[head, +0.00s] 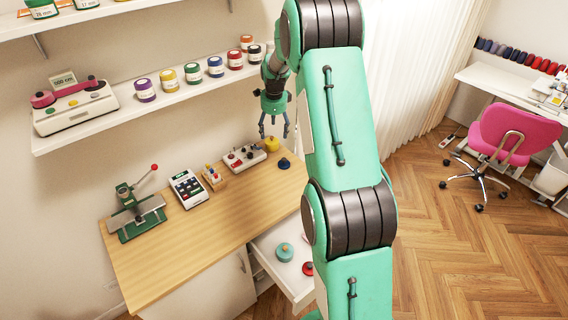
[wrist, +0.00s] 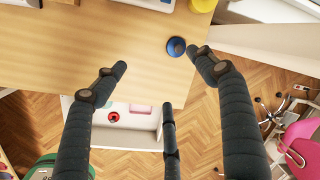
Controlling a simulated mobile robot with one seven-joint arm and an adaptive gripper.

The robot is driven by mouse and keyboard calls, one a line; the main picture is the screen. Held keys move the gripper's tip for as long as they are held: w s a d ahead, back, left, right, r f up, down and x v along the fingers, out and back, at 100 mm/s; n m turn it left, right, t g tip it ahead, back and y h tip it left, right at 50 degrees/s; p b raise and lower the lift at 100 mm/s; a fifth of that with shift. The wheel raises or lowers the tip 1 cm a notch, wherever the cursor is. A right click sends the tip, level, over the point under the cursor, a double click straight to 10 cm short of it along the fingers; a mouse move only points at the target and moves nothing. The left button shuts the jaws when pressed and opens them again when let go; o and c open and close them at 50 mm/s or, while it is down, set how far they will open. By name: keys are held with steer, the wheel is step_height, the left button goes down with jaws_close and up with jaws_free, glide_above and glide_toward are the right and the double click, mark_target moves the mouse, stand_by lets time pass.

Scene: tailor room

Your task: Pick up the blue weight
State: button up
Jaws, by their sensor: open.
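The blue weight (head: 284,163) is a small dark blue knobbed piece standing on the wooden table (head: 200,240), near its right end. It also shows in the wrist view (wrist: 176,47), between and beyond my fingertips, close to the table edge. My gripper (head: 273,130) is open and empty, with its fingers pointing down, above the table near the blue weight and apart from it. In the wrist view its dark fingers (wrist: 165,75) are spread wide.
A yellow weight (head: 271,144) stands just behind the blue one. An open drawer (head: 268,244) holds a teal weight (head: 285,252) and a red one (head: 307,268). A shelf (head: 150,105) is above.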

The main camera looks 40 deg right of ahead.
mark_target(284, 158)
steer(key=w+d+f+m+g+y+p, duration=0.1)
steer(key=w+d+f+m+p, duration=0.2)
steer(key=d+f+m, duration=0.4)
steer(key=shift+w+d+f+m+g+p, duration=0.2)
steer(key=shift+f+m+g+p, duration=0.35)
steer(key=shift+f, duration=1.45)
steer(key=shift+s+f, duration=0.1)
steer(key=shift+f, duration=4.2)
steer(key=shift+b, duration=0.3)
steer(key=shift+d+f, duration=0.2)
steer(key=shift+f, duration=2.4)
steer(key=shift+s, duration=0.1)
steer(key=c, duration=1.6)
